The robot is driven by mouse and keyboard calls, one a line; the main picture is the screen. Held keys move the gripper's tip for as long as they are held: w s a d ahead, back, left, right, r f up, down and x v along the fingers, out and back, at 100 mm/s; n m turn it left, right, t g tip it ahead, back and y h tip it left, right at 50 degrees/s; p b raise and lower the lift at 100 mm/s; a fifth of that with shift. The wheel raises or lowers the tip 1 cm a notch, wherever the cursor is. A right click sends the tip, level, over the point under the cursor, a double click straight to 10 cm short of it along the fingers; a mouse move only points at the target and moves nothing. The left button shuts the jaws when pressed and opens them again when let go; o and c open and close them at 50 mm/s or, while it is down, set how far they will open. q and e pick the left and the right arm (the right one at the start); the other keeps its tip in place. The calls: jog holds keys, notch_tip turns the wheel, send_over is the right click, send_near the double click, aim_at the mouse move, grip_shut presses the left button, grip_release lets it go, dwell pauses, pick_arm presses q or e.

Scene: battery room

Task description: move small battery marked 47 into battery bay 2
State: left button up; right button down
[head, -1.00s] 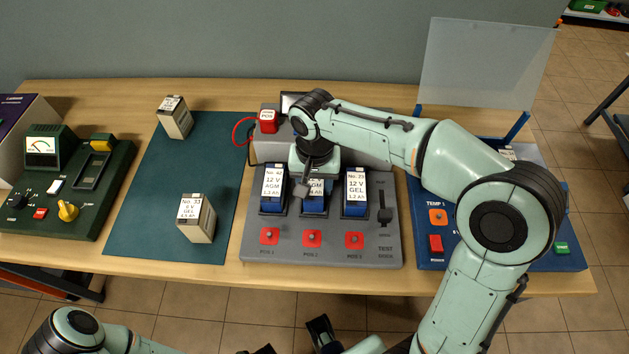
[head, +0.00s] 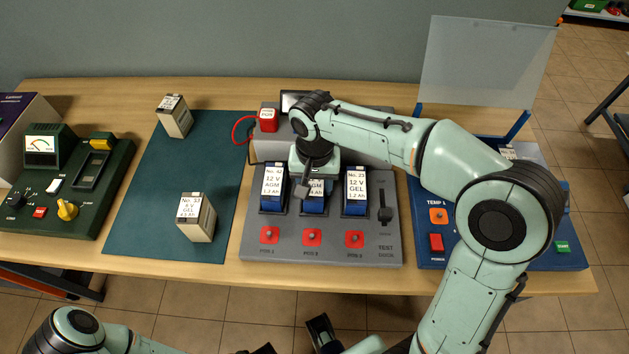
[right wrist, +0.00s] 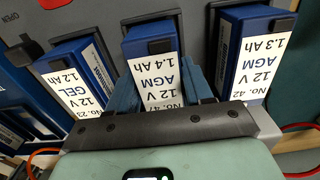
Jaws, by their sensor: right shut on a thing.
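The battery marked 47 (right wrist: 153,70) is blue with a white label, "AGM 12 V 1.4 Ah". It stands in the middle slot of the grey test dock (head: 335,250), between two similar batteries, above the POS. 2 button. My right gripper (head: 303,190) is over it from above. In the right wrist view the blue-padded fingers (right wrist: 160,88) are shut on its two sides. In the head view my gripper hides part of this battery (head: 313,203). My left arm shows at the bottom left; its gripper is not clearly seen.
Battery 42 (head: 272,190) and battery 23 (head: 355,193) stand close on either side. A blue device (head: 500,262) with a raised clear shield (head: 485,62) is at the right. Two pale batteries (head: 197,218) (head: 174,117) stand on the green mat (head: 150,190), which has free room.

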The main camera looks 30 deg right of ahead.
aim_at(314, 181)
pick_arm(q)
jog(key=shift+f, duration=0.2)
pick_arm(e)
jog(key=shift+f, duration=0.25)
pick_arm(q)
jog(key=shift+s, duration=0.1)
pick_arm(e)
jog(key=c, duration=0.7)
grip_release()
jog(key=shift+c, duration=0.2)
notch_tip(314, 181, up, 6)
jog(key=p, duration=0.4)
jog(key=shift+f, duration=0.1)
jog(key=shift+r+p, duration=1.9)
jog(key=shift+r, duration=0.75)
pick_arm(q)
jog(key=w+r, duration=0.4)
jog(key=r, duration=0.5)
jog(key=shift+t, duration=0.3)
